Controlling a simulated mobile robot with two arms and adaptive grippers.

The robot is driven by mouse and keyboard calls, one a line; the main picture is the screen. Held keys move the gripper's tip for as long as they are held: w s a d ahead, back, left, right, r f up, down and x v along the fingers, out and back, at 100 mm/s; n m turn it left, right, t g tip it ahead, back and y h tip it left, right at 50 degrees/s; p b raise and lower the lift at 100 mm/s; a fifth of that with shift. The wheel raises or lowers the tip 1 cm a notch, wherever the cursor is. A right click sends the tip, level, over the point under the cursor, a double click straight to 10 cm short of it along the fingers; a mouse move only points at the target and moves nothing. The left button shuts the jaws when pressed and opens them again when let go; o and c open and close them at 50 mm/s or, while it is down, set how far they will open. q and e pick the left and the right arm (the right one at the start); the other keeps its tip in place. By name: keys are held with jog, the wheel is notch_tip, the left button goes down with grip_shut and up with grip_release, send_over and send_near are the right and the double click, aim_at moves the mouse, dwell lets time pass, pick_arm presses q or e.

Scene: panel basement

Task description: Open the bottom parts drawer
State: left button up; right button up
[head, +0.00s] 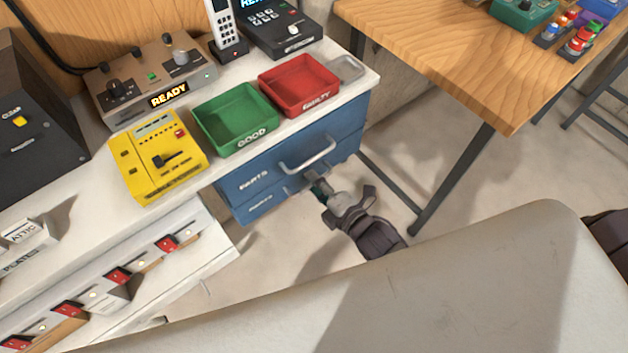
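The blue drawer unit under the white bench has two drawers. The upper drawer (253,181) is marked PARTS and has a pale bar handle (308,158). The bottom parts drawer (262,204) is below it, seen steeply from above, with a partly legible label. Both drawers look closed. My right gripper (321,187) is at the front of the bottom drawer, below the upper handle. It covers the place where the lower handle would be, and I cannot tell whether its fingers are open, shut or touching. My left gripper is not in view.
On the bench above stand a green GOOD tray (236,120), a red FAULTY tray (299,86) and a yellow device (158,157). A wooden table (455,60) with dark legs stands to the right. The floor before the drawers is clear.

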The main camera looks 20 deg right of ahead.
jog(key=shift+w+a, duration=0.1)
jog(key=shift+w, duration=0.15)
grip_shut()
dwell(0.3)
